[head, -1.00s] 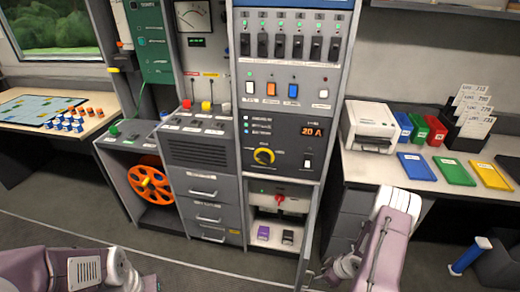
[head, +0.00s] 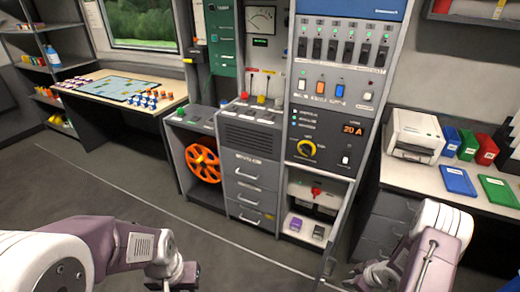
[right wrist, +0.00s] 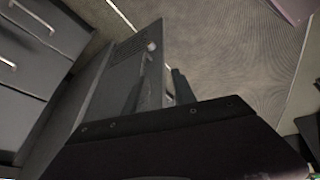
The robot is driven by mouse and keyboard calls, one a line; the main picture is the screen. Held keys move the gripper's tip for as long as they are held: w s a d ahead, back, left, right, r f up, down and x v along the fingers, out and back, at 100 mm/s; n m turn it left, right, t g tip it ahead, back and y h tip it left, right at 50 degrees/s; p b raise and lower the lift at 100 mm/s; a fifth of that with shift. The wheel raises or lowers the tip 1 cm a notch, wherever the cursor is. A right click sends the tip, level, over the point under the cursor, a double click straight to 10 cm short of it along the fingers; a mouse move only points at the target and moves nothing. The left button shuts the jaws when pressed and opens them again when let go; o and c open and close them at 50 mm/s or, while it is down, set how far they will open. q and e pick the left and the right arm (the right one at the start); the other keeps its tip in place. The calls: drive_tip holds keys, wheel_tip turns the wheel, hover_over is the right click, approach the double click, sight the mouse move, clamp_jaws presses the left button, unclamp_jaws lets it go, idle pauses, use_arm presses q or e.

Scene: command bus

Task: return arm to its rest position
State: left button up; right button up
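In the head view my right arm comes in at the lower right, and its gripper (head: 342,282) is low beside the narrow grey door (head: 343,238) of the open lower compartment. In the right wrist view a grey panel with a small knob (right wrist: 152,46) stands right by the dark fingers (right wrist: 160,92). I cannot tell whether the fingers touch it or how far apart they are. My left arm (head: 140,248) reaches in from the lower left. Its gripper (head: 180,280) is low above the floor, and its finger opening is unclear.
The tall control rack (head: 330,100) stands centre, with an orange reel (head: 203,163) to its left. A desk with a printer (head: 415,135) and coloured trays is at right. A map table (head: 125,88) is at back left. Open floor (head: 110,185) lies in front of it.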

drive_tip(key=w+a+r+t+h+p, duration=0.1)
drive_tip(key=w+a+r+p, duration=0.15)
drive_tip(key=r, duration=0.65)
drive_tip(key=w+a+r+t+p, duration=0.15)
drive_tip(key=w+a+r, duration=0.25)
drive_tip(key=r, duration=0.5)
drive_tip(key=w+a+r+h+p, duration=0.1)
drive_tip(key=w+a+r+p, duration=0.2)
drive_tip(key=r, duration=0.5)
drive_tip(key=s+a+r+m+p, duration=0.1)
drive_tip(key=s+a+r+m, duration=0.1)
drive_tip(key=s+a+r, duration=0.4)
drive_tip(key=s+a+f+m+g, duration=0.1)
drive_tip(key=s+m+g, duration=0.4)
drive_tip(key=s, duration=0.9)
drive_tip(key=shift+s+f+m+g, duration=0.35)
drive_tip(key=shift+f+m, duration=0.1)
drive_tip(key=shift+m, duration=0.25)
